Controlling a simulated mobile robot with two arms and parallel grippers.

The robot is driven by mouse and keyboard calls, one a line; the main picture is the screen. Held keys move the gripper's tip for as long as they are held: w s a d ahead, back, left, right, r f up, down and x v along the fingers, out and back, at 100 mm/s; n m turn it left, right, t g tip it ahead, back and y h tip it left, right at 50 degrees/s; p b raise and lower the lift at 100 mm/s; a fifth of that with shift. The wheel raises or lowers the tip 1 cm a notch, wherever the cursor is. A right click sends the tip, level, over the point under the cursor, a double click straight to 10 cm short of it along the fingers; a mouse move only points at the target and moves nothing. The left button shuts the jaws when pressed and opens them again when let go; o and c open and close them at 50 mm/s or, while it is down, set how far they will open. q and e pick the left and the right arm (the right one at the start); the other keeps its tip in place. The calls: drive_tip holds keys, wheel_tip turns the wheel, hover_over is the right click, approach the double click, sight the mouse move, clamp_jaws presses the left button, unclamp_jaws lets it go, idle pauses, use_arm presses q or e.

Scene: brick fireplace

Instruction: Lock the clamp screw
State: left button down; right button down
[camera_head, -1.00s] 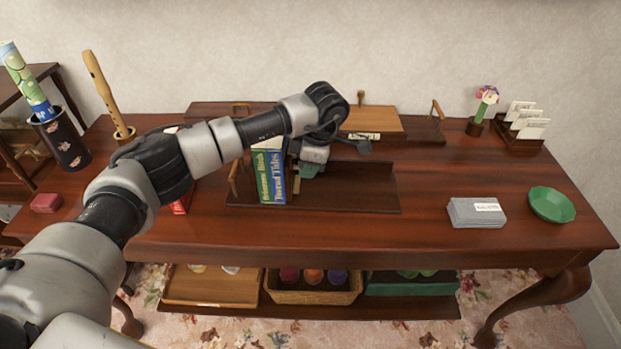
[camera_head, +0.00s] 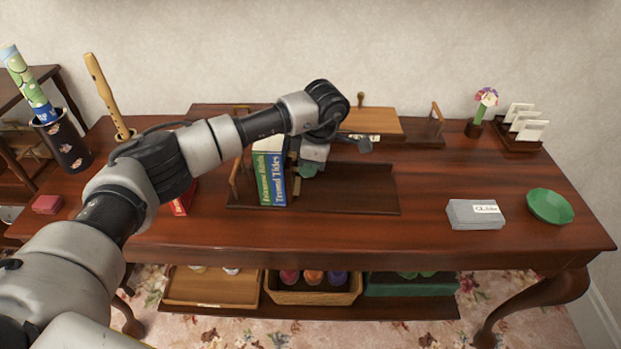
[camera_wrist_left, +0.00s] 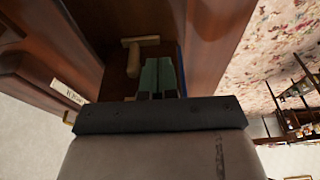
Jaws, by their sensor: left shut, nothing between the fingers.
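A light wooden T-shaped piece, which looks like the clamp screw (camera_wrist_left: 133,60), shows in the left wrist view just left of my fingertips. In the head view a small wooden part (camera_head: 297,185) shows beside the books, partly hidden by my gripper. Two upright books, one green and one blue (camera_head: 272,178), stand at the left of a dark wooden book rack (camera_head: 360,190). My left gripper (camera_head: 308,170) is just right of the books, above the rack floor. Its green fingers (camera_wrist_left: 158,76) are shut and empty. I cannot tell whether they touch the wooden piece. My right gripper is not in view.
A wooden board (camera_head: 372,122) lies behind the rack. A grey box (camera_head: 475,214) and green dish (camera_head: 550,206) are at the right. A flute (camera_head: 107,95) and patterned cup (camera_head: 65,142) stand at the left.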

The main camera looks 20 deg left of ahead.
use_arm(q)
drive_tip(key=shift+s+r+p, duration=0.25)
drive_tip(key=shift+r+p, duration=0.25)
drive_tip(key=shift+r, duration=0.35)
drive_tip(key=shift+w, duration=0.15)
drive_tip(key=shift+w+b, duration=0.25)
drive_tip(key=shift+b, duration=0.05)
drive_tip(key=shift+f, duration=0.15)
drive_tip(key=shift+f+b, duration=1.75)
drive_tip(key=shift+f, duration=0.65)
wheel_tip(320, 180, up, 7)
drive_tip(key=p, duration=0.4)
